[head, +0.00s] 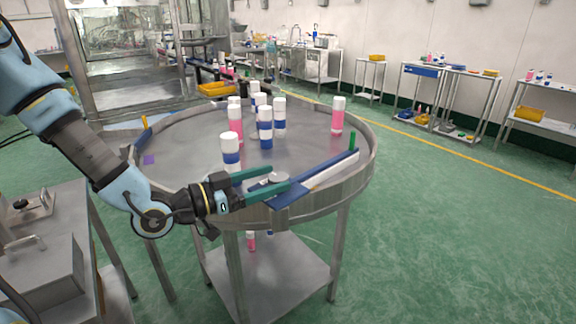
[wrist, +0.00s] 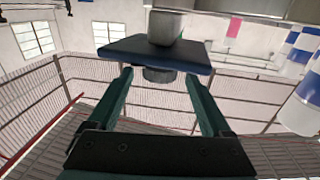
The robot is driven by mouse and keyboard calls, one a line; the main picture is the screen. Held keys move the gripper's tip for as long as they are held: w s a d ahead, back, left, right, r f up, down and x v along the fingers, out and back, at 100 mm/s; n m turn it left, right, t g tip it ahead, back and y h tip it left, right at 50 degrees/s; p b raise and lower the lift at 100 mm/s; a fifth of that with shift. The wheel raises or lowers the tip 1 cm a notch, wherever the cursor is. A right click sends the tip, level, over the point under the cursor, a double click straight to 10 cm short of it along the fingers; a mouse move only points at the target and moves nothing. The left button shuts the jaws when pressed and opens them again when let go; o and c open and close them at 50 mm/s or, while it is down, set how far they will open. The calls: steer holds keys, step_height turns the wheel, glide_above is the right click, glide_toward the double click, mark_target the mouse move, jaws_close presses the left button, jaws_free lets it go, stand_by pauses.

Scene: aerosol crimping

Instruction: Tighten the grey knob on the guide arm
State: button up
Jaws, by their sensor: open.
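The grey knob (head: 279,177) is a small round disc on top of the blue guide arm (head: 333,165), near the arm's outer end at the table's front rim. My gripper (head: 281,179) reaches in from the left, open, with one green finger on each side of the knob. In the wrist view, which looks inverted, the knob (wrist: 160,75) sits between and slightly beyond the fingertips, against the blue plate of the guide arm (wrist: 120,50). A gap shows on each side, so contact is not visible. A grey cylindrical post (wrist: 165,27) is on the plate's other side.
The round steel table (head: 190,140) has a raised rim. Several white-capped bottles stand on it, one blue-banded bottle (head: 230,152) close behind my gripper. A pink bottle (head: 338,116) stands at the back right.

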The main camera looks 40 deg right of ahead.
steer(key=shift+s+d+p, duration=0.15)
steer(key=shift+d+p, duration=0.1)
steer(key=shift+d, duration=0.65)
steer(key=shift+s+d+p, duration=0.2)
steer(key=shift+d+p, duration=0.1)
steer(key=shift+d, duration=0.6)
steer(key=shift+s+d+p, duration=0.15)
steer(key=shift+d+p, duration=0.1)
steer(key=shift+d, duration=0.65)
steer(key=shift+c, duration=0.4)
jaws_close()
steer(key=shift+g, duration=0.3)
steer(key=shift+s+m+g+y+b, duration=0.2)
steer(key=shift+m+g+y+b, duration=0.15)
steer(key=shift+m+g, duration=0.5)
steer(key=shift+o, duration=0.4)
jaws_free()
